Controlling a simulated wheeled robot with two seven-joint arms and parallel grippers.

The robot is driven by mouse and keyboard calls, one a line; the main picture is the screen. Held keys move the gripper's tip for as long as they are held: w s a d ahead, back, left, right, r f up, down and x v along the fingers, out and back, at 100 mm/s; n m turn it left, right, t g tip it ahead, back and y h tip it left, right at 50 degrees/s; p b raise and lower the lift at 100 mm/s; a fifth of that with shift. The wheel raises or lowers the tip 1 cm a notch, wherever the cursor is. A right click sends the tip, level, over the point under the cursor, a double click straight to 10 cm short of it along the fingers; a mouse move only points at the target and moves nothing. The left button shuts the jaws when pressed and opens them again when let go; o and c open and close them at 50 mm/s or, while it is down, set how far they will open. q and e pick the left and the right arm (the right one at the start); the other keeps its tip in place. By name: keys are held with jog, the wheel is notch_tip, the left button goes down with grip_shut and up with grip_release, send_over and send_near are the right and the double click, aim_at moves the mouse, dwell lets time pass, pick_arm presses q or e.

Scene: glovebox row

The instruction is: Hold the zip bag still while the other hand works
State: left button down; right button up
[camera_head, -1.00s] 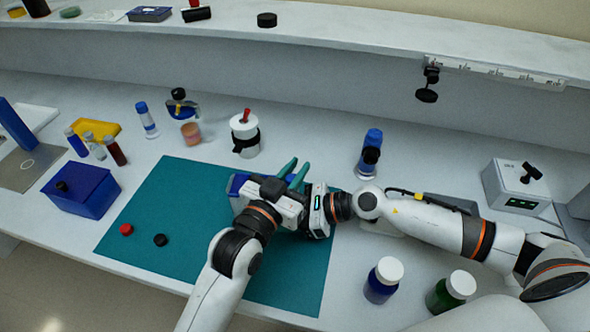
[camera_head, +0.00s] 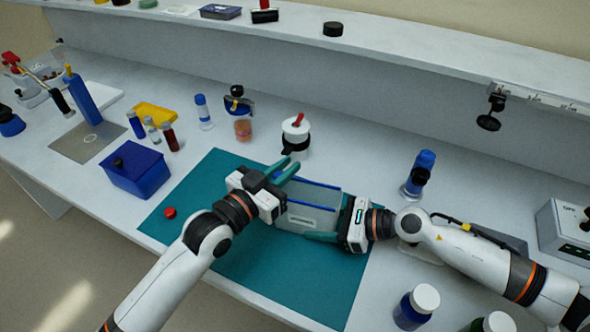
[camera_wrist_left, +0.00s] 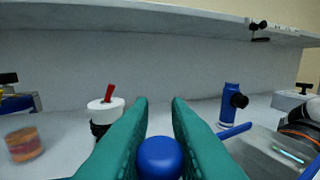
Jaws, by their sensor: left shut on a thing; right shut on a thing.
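The zip bag (camera_head: 318,196), pale and see-through with blue edge strips, is over the teal mat (camera_head: 215,178). My right gripper (camera_head: 312,235) is shut on its near right side; one green finger shows along the near edge. My left gripper (camera_head: 286,168) is at the bag's left end, its green fingers pointing up and away. In the left wrist view its fingers (camera_wrist_left: 160,105) stand either side of a rounded blue thing (camera_wrist_left: 158,157). Whether that is part of the bag I cannot tell. The bag also shows in that view (camera_wrist_left: 262,150), at the lower right.
A red cap (camera_head: 170,212) lies on the mat's left. A blue box (camera_head: 140,178) stands left of the mat. A white jar with a red-handled lid (camera_head: 295,133) stands behind, and blue bottles (camera_head: 416,305) (camera_head: 420,170) stand at the right. The mat's front is clear.

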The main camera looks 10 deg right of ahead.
pick_arm(q)
jog(key=shift+w+a, duration=0.1)
pick_arm(e)
jog(key=shift+d, duration=0.15)
pick_arm(q)
jog(key=c, duration=1.4)
grip_release()
pick_arm(e)
jog(key=shift+f, duration=0.1)
pick_arm(q)
jog(key=shift+o, duration=0.2)
jog(key=v, duration=1.2)
pick_arm(e)
jog(key=o, duration=1.6)
